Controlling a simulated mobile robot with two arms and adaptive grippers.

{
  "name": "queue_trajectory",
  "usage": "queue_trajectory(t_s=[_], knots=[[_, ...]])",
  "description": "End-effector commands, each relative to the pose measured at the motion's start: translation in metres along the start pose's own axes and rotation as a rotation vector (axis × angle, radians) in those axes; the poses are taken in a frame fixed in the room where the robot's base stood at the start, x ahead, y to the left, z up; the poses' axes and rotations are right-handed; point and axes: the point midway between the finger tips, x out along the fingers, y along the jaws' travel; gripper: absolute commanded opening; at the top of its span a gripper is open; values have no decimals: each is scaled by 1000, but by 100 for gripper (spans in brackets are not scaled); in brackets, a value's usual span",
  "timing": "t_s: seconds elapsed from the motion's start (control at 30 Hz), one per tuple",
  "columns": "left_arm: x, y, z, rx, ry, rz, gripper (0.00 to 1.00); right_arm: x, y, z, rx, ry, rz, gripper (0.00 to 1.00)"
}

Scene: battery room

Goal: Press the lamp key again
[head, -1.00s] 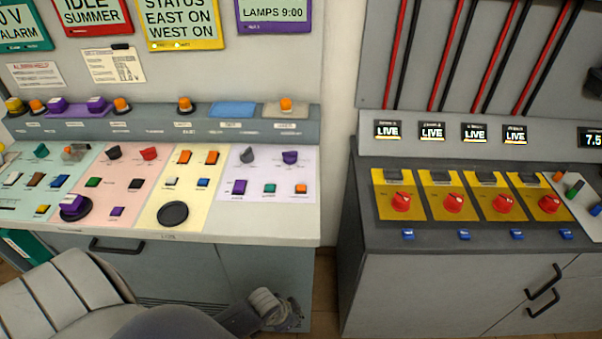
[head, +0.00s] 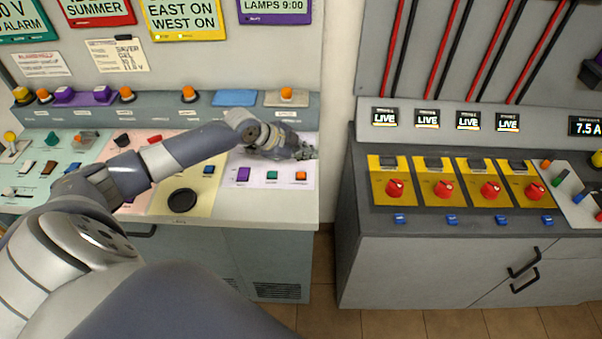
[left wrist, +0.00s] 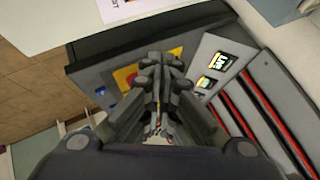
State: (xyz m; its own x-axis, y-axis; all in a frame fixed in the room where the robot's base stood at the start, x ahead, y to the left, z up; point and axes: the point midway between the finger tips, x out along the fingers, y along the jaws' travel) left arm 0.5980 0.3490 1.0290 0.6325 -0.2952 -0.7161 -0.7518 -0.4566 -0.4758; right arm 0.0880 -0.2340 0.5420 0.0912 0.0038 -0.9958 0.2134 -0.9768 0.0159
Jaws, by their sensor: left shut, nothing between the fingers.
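The lilac panel (head: 262,185) lies at the right end of the left console, under the LAMPS 9:00 display (head: 275,8). Its front row has a purple key (head: 243,174), a teal key (head: 271,175) and an orange key (head: 300,176); I cannot read which is the lamp key. My left gripper (head: 308,152) is shut and empty over the back right of this panel, pointing right. It hides the knobs at the panel's back. In the left wrist view its closed fingers (left wrist: 162,70) are in front of the right console. My right gripper is out of view.
The right console (head: 440,218) stands across a gap, with several red rotary knobs on yellow plates and LIVE displays (head: 427,119). A round black pad (head: 183,201) sits on the cream panel. My left arm crosses the left console.

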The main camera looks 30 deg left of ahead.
Motion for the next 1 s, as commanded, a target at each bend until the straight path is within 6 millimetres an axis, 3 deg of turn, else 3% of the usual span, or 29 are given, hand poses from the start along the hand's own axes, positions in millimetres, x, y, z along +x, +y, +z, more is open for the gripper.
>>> queue_trajectory(t_s=[0.1, 0.23, 0.67, 1.0], knots=[[-8, -21, 6, 7, 0, -31, 0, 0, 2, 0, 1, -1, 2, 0], [-10, -26, 8, 8, 1, -40, 0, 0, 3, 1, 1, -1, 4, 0], [-5, -22, 10, 7, 1, -38, 0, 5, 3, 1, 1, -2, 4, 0], [23, -3, 31, 6, 0, -36, 0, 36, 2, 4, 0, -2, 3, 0]])
